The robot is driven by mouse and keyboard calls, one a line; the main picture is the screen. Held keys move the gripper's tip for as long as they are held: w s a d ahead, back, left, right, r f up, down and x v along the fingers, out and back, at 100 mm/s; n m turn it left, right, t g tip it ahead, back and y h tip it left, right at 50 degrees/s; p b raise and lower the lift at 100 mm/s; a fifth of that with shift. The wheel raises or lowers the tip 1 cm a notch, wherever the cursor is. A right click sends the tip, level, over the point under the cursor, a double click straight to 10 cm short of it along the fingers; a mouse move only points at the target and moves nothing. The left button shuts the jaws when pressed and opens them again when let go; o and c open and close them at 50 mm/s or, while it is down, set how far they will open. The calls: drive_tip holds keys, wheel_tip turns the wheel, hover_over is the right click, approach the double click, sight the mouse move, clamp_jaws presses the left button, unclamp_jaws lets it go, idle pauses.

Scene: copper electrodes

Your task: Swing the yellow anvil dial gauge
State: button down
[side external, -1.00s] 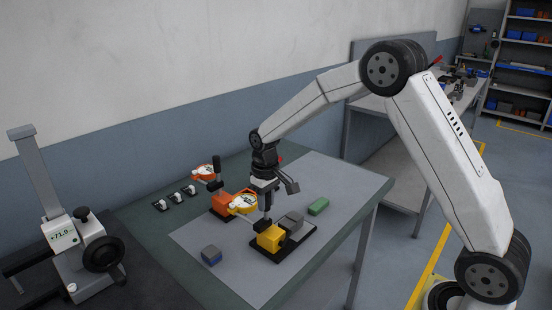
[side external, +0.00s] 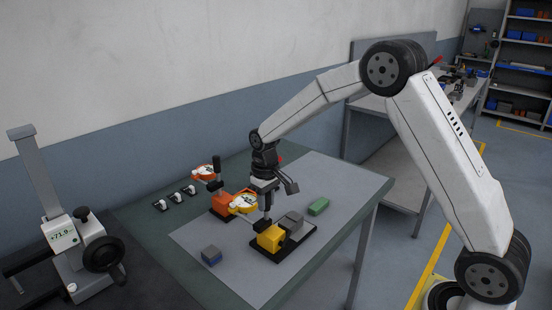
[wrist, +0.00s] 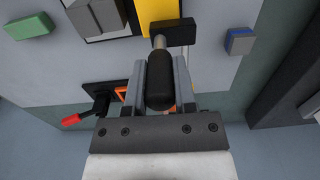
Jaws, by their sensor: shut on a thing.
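The yellow dial gauge (side external: 243,204) is on an arm at the yellow anvil (side external: 271,238), which stands on a black base plate on the grey mat. Part of the yellow anvil shows at the top of the wrist view (wrist: 157,13). My gripper (wrist: 160,84) is shut on the black upright handle (wrist: 160,88) of the yellow gauge, with one finger on each side of it. In the side view my gripper (side external: 265,187) points down over the anvil. The dial face is not visible in the wrist view.
An orange gauge (side external: 204,173) with its own handle stands close behind on the left. A grey block (side external: 291,221) sits beside the yellow anvil. A green block (side external: 318,207) and a blue-grey block (side external: 211,255) lie on the mat. A measuring stand (side external: 75,245) is at far left.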

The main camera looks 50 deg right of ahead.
drive_tip(key=shift+r+m, duration=0.1)
drive_tip(key=shift+m, duration=0.2)
drive_tip(key=m, duration=0.3)
drive_tip(key=shift+m, duration=0.3)
drive_tip(key=m, duration=0.4)
drive_tip(key=shift+m, duration=0.3)
drive_tip(key=m, duration=0.4)
drive_tip(key=shift+m, duration=2.5)
drive_tip(key=shift+c, duration=2.1)
unclamp_jaws()
